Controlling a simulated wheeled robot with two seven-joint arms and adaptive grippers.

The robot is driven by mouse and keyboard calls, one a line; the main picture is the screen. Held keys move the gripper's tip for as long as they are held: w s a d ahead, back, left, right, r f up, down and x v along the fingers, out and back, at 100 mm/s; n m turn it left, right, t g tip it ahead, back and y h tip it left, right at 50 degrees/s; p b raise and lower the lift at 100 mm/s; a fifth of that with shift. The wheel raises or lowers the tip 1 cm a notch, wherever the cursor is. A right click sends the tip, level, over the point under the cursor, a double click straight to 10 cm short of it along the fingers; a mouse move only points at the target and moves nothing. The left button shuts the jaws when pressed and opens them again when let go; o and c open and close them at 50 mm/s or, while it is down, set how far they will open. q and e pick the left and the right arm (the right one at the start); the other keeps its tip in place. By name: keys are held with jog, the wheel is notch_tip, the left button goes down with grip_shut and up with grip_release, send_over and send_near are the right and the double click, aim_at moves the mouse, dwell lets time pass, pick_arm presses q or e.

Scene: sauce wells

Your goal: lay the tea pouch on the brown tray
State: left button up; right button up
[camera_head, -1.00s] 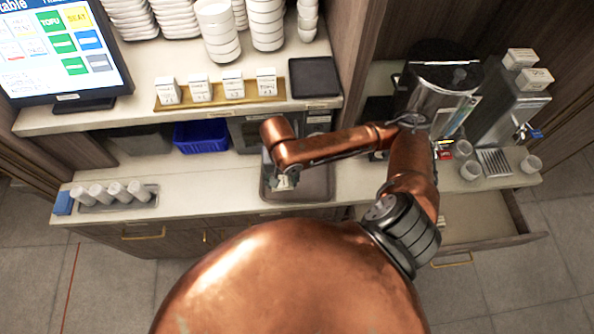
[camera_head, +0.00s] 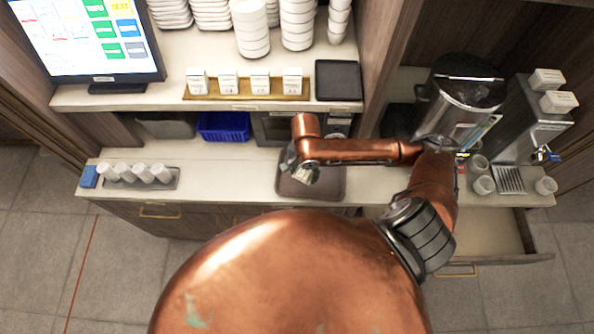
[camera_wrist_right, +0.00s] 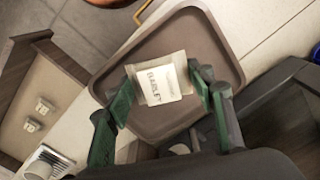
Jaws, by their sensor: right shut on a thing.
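The brown tray (camera_head: 330,184) lies on the counter in the head view. My right gripper (camera_head: 302,172) is over its left part, pointing down. In the right wrist view the right gripper (camera_wrist_right: 162,72) is shut on the tea pouch (camera_wrist_right: 163,83), a small beige packet with a white label reading "BARLEY". The pouch is inside the outline of the empty-looking brown tray (camera_wrist_right: 205,30). I cannot tell whether it touches the tray. In the head view the arm and fingers mostly hide the pouch. My left gripper is not in view.
An open drawer (camera_head: 488,236) is at the right, with packets (camera_wrist_right: 38,115) in the wrist view. A holder of white cups (camera_head: 140,172) stands left, a blue bin (camera_head: 224,126) behind. A black tray (camera_head: 338,80) lies on the shelf. Dispensers (camera_head: 455,100) stand right.

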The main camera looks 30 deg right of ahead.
jog(key=w+f, duration=0.6)
jog(key=shift+w+d+f, duration=0.2)
jog(key=shift+d+f, duration=0.1)
jog(key=shift+d, duration=0.05)
jog(key=shift+f, duration=1.55)
jog(key=shift+f+p, duration=0.1)
jog(key=shift+p, duration=0.2)
jog(key=o, duration=1.1)
notch_tip(320, 180, up, 12)
jog(key=shift+r, duration=0.15)
